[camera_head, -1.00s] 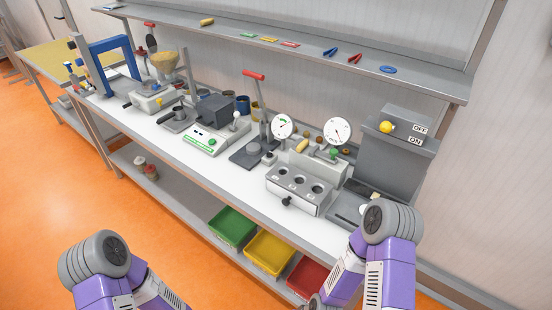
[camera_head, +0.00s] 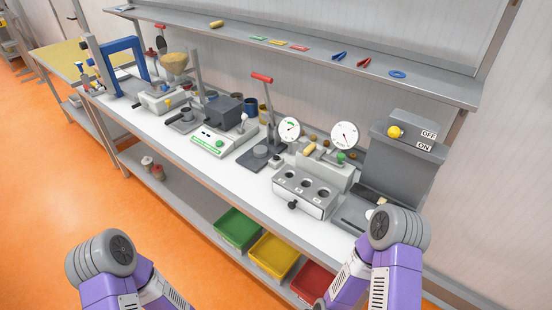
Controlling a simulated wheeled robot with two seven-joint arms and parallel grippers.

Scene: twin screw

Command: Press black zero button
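A white scale-like device (camera_head: 207,145) with a green mark on its front stands mid-bench. I cannot make out a black zero button on it at this size. A grey block with three round holes (camera_head: 317,182) has a black knob (camera_head: 292,205) on its front. Two round white dials with needles, the left one (camera_head: 290,130) and the right one (camera_head: 344,135), stand behind that block. My two purple arms show at the bottom of the head view, in front of the bench. Both grippers are out of view.
A grey press with a red handle (camera_head: 262,78) stands right of the scale. A grey box with a yellow button (camera_head: 395,132) is at the right end. Green (camera_head: 236,229), yellow (camera_head: 273,256) and red (camera_head: 312,282) bins sit below. The bench's front strip (camera_head: 215,175) is clear.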

